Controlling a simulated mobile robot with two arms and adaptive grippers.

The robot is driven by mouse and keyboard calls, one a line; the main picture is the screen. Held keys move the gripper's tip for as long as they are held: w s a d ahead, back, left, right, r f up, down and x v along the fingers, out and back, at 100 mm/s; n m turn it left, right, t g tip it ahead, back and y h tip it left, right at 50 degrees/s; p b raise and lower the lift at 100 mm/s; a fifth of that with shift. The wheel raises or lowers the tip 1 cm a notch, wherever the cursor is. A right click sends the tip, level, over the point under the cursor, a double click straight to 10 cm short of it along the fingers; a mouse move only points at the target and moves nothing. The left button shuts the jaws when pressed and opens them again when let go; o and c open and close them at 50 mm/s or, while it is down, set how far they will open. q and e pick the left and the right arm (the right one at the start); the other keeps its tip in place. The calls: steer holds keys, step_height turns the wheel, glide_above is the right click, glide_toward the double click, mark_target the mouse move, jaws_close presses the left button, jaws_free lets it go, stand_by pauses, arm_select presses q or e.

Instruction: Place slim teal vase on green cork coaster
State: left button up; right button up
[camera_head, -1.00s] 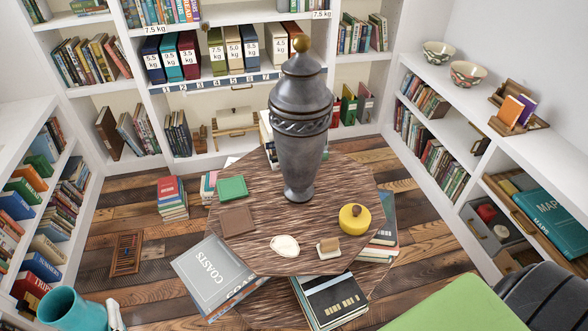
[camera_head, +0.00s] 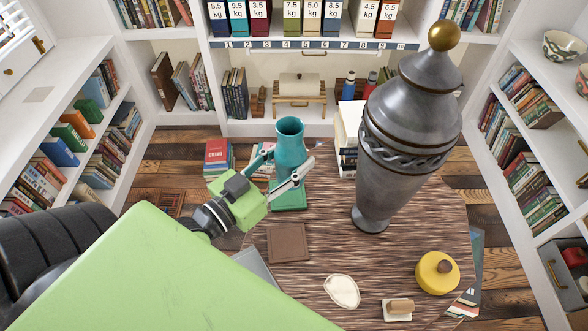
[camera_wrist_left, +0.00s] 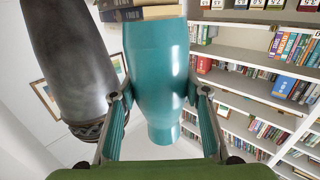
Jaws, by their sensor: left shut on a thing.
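The slim teal vase (camera_head: 289,140) is upright at the far left part of the round table, over the green cork coaster (camera_head: 289,205). My left gripper (camera_head: 284,166) is shut on the vase, a finger on each side. The vase's foot is partly hidden by the fingers, and I cannot tell if it touches the coaster. In the left wrist view, the vase (camera_wrist_left: 158,70) fills the middle between the two fingers (camera_wrist_left: 163,98). My right gripper is not in view.
A tall grey lidded urn (camera_head: 410,135) stands right of the vase. A brown square coaster (camera_head: 288,243), a white coaster (camera_head: 342,291), a yellow round box (camera_head: 437,272) and a stamp-like block (camera_head: 398,308) lie nearer. Books (camera_head: 349,130) are stacked behind.

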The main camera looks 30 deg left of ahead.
arm_select(q)
steer(key=shift+w+a+r, duration=0.1)
steer(key=shift+w+a, duration=0.45)
steer(key=shift+w, duration=0.15)
steer(key=shift+w+a+r+h+b, duration=0.1)
steer(key=shift+a+r+h+b, duration=0.1)
steer(key=shift+a+h+b, duration=0.1)
steer(key=b, duration=0.1)
glide_above(288, 193)
step_height(288, 193, down, 5)
steer(key=shift+f, duration=0.8)
step_height(288, 193, down, 2)
steer(key=shift+f+b, duration=0.2)
steer(key=shift+b, duration=0.25)
steer(key=shift+f, duration=0.3)
steer(key=shift+a, duration=0.1)
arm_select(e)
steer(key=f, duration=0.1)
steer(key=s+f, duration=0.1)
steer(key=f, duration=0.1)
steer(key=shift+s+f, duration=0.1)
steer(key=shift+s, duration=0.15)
arm_select(q)
steer(key=shift+f, duration=0.1)
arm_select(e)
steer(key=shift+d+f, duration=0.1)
